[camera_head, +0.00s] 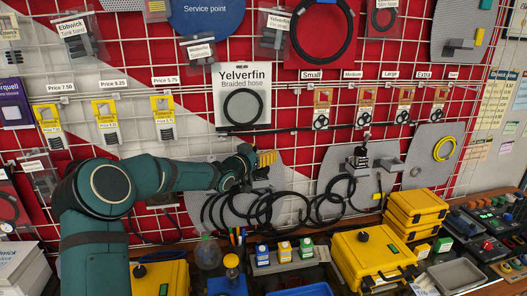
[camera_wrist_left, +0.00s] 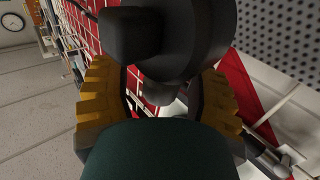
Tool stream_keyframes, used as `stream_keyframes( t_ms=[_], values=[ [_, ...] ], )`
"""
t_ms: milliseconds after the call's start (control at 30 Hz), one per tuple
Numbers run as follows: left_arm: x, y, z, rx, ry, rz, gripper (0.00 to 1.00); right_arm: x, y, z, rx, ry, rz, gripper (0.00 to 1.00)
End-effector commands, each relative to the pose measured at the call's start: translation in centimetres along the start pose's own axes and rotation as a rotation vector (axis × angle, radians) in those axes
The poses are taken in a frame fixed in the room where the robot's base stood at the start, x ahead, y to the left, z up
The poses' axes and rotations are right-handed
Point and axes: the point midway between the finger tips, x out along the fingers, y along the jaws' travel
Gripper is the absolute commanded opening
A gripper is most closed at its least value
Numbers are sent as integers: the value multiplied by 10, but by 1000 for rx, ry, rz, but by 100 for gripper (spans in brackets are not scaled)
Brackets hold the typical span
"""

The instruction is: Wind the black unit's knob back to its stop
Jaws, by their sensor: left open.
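My left gripper (camera_head: 265,160) reaches in from the left to the wall grid, its yellow finger pads at a dark unit (camera_head: 260,176) on a grey backing plate. My arm and gripper hide most of that unit. In the left wrist view the gripper (camera_wrist_left: 160,100) is open, with a ridged yellow pad on each side. A black round knob-like part (camera_wrist_left: 185,45) lies between and beyond the pads; I cannot tell whether they touch it. Another black unit (camera_head: 360,161) with a top knob sits on the grey plate further right. My right gripper is not in view.
Black coiled hose (camera_head: 265,210) hangs below the gripper across the plates. A yellow case (camera_head: 373,258), stacked yellow boxes (camera_head: 416,212) and small bottles (camera_head: 284,251) crowd the bench below. Packaged hose (camera_head: 242,104) hangs just above the gripper.

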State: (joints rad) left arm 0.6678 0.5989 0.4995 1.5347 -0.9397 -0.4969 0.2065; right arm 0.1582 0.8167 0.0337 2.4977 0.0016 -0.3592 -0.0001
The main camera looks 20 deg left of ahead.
Motion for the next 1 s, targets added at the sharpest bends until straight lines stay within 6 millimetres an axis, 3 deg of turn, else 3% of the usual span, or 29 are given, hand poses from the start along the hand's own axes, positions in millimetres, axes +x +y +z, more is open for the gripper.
stream_keyframes(
  t_ms=[400,567,600,1000],
  values=[
    [7,0,0,0,-1,0,62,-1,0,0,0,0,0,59],
    [7,0,0,0,-1,0,5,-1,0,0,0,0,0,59],
    [7,0,0,0,-1,0,0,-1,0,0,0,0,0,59],
    [6,0,1,0,-1,-1,0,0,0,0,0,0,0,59]
  ],
)
